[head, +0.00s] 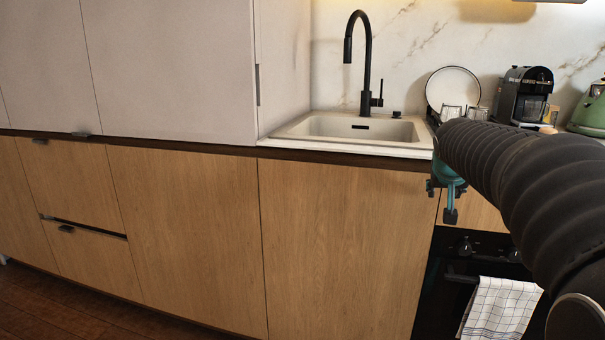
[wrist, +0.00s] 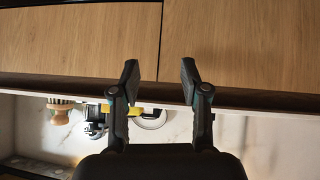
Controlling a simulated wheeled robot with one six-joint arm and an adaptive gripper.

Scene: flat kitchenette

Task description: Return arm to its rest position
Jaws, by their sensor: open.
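My gripper (wrist: 159,82) shows in the wrist view with its two dark fingers spread apart and nothing between them. In the head view my gripper (head: 447,200) is partly hidden behind my dark ribbed arm, in front of the counter edge near the sink's right end. My arm reaches in from the right side of the head view. The gripper is empty and apart from the wooden cabinet fronts.
A sink (head: 345,130) with a black faucet (head: 367,62) is set in the counter. A plate (head: 453,88), glasses, a coffee machine (head: 525,95) and a green kettle (head: 590,110) stand to the right. A checked towel (head: 500,307) hangs on the oven. Floor (head: 70,310) shows at lower left.

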